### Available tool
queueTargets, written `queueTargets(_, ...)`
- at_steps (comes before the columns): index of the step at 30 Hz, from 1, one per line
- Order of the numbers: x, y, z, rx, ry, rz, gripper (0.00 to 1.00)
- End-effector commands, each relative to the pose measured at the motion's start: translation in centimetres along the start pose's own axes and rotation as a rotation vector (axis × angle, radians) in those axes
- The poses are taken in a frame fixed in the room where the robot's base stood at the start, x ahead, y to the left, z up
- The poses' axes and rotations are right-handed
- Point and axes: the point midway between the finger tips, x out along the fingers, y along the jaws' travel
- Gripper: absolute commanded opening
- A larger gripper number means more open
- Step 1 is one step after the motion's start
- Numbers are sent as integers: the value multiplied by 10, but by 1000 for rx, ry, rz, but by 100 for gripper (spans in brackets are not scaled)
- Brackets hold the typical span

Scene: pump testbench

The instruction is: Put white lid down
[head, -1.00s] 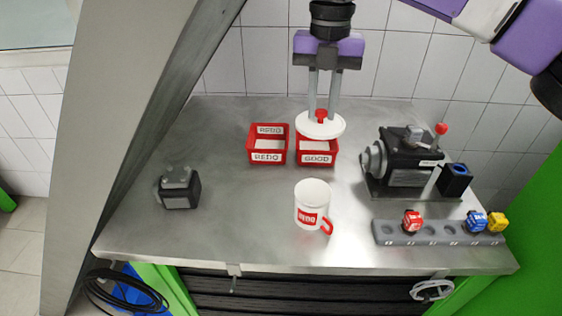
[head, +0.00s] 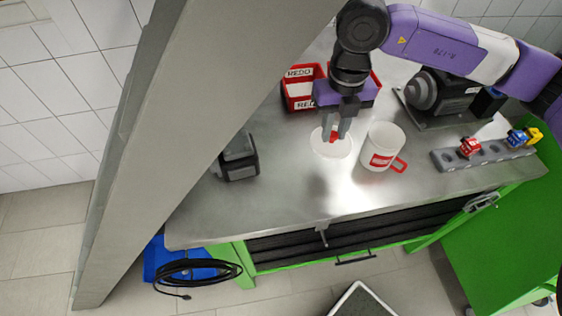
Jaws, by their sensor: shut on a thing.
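The white lid (head: 323,147) is a round disc with a red knob on top. My gripper (head: 335,138) points down and is shut on the lid's red knob. The lid is low over the bare steel table, left of the mug. I cannot tell whether it touches the table. The white mug (head: 384,141) has a red label and a red handle and stands upright and uncovered on the table. It looks close to the lid's right edge.
Red REDO bins (head: 299,100) stand behind, partly hidden by my gripper. A pump (head: 441,96) is at the back right. A grey rack (head: 491,154) with coloured pieces lies at the right. A dark block (head: 238,160) is at the left, beside a big grey column (head: 210,110). The table front is clear.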

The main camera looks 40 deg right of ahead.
Motion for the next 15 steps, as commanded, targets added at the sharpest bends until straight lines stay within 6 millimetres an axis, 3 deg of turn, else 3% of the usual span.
queueTargets(5,14,-5,-10,7,3,1,0)
queueTargets(15,63,-4,-10,6,2,-1,0)
